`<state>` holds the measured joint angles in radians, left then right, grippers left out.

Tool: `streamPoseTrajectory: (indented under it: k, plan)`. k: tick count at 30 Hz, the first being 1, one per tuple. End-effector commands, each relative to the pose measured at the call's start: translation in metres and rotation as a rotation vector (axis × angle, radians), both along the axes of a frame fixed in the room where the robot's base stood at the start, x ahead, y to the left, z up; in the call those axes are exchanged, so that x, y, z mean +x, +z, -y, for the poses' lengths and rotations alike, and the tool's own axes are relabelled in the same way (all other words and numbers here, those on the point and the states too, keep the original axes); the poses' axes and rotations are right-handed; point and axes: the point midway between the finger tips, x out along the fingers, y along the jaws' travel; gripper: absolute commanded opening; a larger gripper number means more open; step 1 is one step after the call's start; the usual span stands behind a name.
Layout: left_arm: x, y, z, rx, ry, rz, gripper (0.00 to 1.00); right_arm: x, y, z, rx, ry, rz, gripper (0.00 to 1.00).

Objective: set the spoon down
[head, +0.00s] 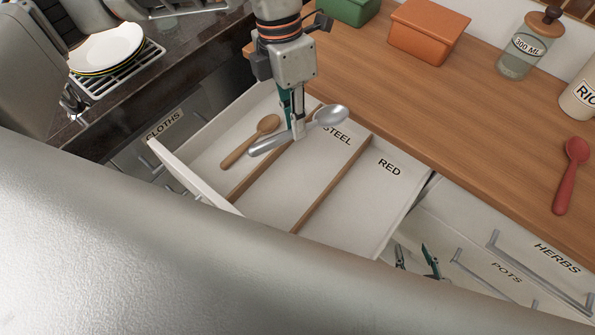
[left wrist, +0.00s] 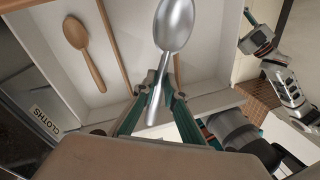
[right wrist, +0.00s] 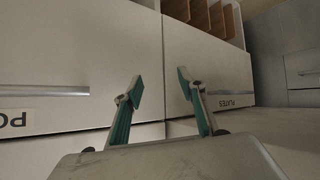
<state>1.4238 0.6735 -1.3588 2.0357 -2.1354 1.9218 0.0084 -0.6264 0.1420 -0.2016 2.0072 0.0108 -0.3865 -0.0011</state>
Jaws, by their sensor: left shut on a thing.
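A steel spoon (head: 331,115) is held by my left gripper (head: 298,133) over the open drawer (head: 190,178). It lies across the view, its handle over the left divider and its bowl over the back of the STEEL compartment (head: 310,178). Its height above the drawer floor is hard to tell. The left wrist view shows the jaws (left wrist: 160,85) shut on the handle of the spoon (left wrist: 174,25). A wooden spoon (head: 250,140) lies in the left compartment. The RED compartment (head: 365,190) is empty. My right gripper (right wrist: 158,85) is open and empty before the closed cabinet fronts.
A red spoon (head: 571,175) lies on the wooden counter (head: 480,110). A green box (head: 350,8), an orange box (head: 428,28) and a glass jar (head: 522,50) stand farther back. White plates (head: 107,48) sit in a rack at the left. Two thin wooden dividers (head: 332,185) split the drawer.

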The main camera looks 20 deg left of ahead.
Motion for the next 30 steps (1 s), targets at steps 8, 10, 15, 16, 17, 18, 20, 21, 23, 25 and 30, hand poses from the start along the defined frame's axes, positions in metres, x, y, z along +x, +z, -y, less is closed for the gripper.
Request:
streamPoseTrajectory:
  k: [8, 10, 15, 16, 17, 18, 20, 21, 23, 25, 30]
  plan:
    - [-0.002, -0.072, 0.000, 0.001, -0.002, -0.008, 0.00, -0.003, -0.009, 0.001, -0.006, 0.002, -0.009, 0.40]
    - [-0.002, -0.089, 0.000, 0.001, -0.002, -0.009, 0.00, -0.004, -0.011, 0.001, -0.008, 0.001, -0.010, 0.40]
    - [-0.001, -0.123, -0.001, 0.001, -0.002, -0.007, 0.00, -0.004, -0.013, 0.003, -0.012, 0.000, -0.009, 0.40]
    - [-0.001, -0.128, 0.000, 0.001, -0.002, -0.007, 0.00, -0.004, -0.013, 0.003, -0.013, 0.000, -0.008, 0.40]
    - [-0.002, -0.131, 0.000, 0.000, -0.003, -0.006, 0.00, -0.003, -0.012, 0.003, -0.013, 0.000, -0.007, 0.40]
    - [-0.001, -0.135, 0.000, 0.000, -0.003, -0.005, 0.00, -0.003, -0.011, 0.003, -0.013, -0.001, -0.005, 0.40]
    - [0.000, -0.138, 0.000, 0.001, -0.004, -0.002, 0.00, -0.002, -0.010, 0.003, -0.013, 0.000, -0.003, 0.40]
    - [0.000, -0.140, 0.000, 0.001, -0.004, -0.002, 0.00, -0.002, -0.010, 0.003, -0.013, -0.001, -0.002, 0.40]
    - [0.000, -0.142, 0.000, 0.001, -0.004, -0.002, 0.00, -0.002, -0.011, 0.003, -0.013, 0.000, -0.003, 0.40]
    - [-0.001, -0.148, 0.000, 0.001, -0.004, -0.004, 0.00, -0.003, -0.012, 0.003, -0.014, -0.001, -0.006, 0.40]
    - [-0.002, -0.174, 0.000, 0.001, -0.003, -0.008, 0.00, -0.006, -0.020, 0.004, -0.019, 0.001, -0.015, 0.40]
